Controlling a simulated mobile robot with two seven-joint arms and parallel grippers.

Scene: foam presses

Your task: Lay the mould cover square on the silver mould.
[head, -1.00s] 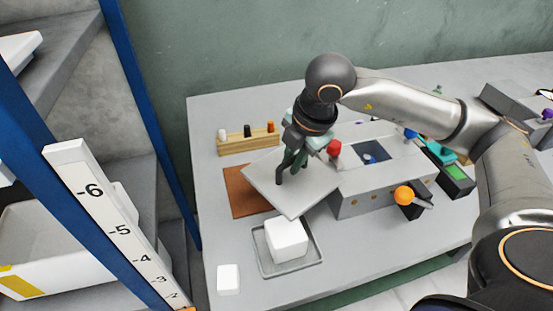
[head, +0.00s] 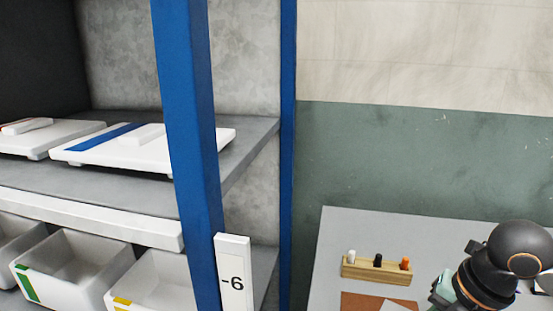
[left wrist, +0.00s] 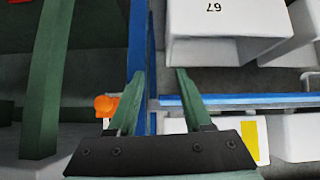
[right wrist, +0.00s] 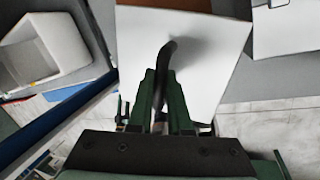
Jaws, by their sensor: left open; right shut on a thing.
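My right gripper (right wrist: 160,82) is shut on the dark curved handle (right wrist: 168,58) of a flat pale plate, which I take as the mould cover (right wrist: 205,68). In the head view only a small corner of this plate (head: 400,305) shows at the bottom edge, over a brown mat. The right wrist (head: 490,275) is at the lower right there, its fingers out of view. I cannot make out the silver mould in any current view. My left gripper (left wrist: 158,76) is open and empty, away from the table near white bins.
A wooden holder (head: 376,269) with pegs and the brown mat (head: 362,301) are on the table's far left part. A blue-posted rack (head: 185,110) stands at left, with striped white lids (head: 95,150) above open bins (head: 75,262). An orange knob (left wrist: 105,105) is near the left fingers.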

